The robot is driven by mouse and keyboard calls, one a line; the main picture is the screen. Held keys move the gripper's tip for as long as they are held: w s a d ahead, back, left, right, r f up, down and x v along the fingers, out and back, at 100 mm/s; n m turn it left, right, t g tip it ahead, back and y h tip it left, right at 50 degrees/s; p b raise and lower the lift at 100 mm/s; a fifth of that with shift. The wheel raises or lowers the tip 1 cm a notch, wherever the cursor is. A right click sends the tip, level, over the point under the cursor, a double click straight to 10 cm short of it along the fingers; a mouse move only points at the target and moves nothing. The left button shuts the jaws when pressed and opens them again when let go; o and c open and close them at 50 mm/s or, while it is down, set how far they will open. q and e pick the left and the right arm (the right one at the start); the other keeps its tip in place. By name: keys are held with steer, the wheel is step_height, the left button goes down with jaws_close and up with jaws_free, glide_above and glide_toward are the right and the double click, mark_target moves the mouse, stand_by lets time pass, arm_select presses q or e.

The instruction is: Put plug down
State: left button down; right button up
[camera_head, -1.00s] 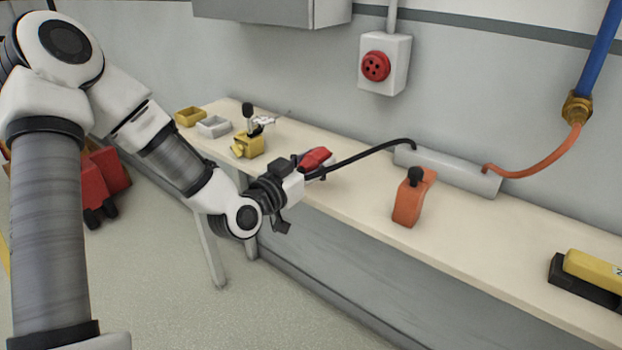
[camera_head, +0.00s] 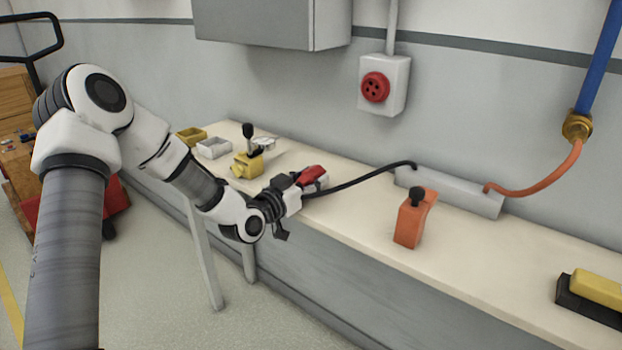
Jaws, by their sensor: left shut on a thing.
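The red plug (camera_head: 310,174) is at the front part of the bench, at the end of a black cable (camera_head: 362,179). The cable runs from a grey box (camera_head: 450,190) at the back of the bench. My left gripper (camera_head: 300,182) is shut on the plug, and its fingers partly hide it. The plug is low at the bench top; I cannot tell whether it touches. The red round socket (camera_head: 375,87) on the wall is empty. My right gripper is out of view.
The bench (camera_head: 350,212) holds an orange block with a black knob (camera_head: 412,218), a yellow device with a black lever (camera_head: 247,163), small yellow (camera_head: 191,136) and grey (camera_head: 213,148) trays, and a yellow-and-black block (camera_head: 595,293). A grey cabinet (camera_head: 265,24) hangs above. Bench top between plug and orange block is clear.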

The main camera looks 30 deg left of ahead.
arm_select(q)
steer(key=shift+f, duration=0.5)
steer(key=c, duration=0.5)
jaws_free()
steer(key=shift+f, duration=0.1)
steer(key=shift+c, duration=0.2)
steer(key=shift+d, duration=0.1)
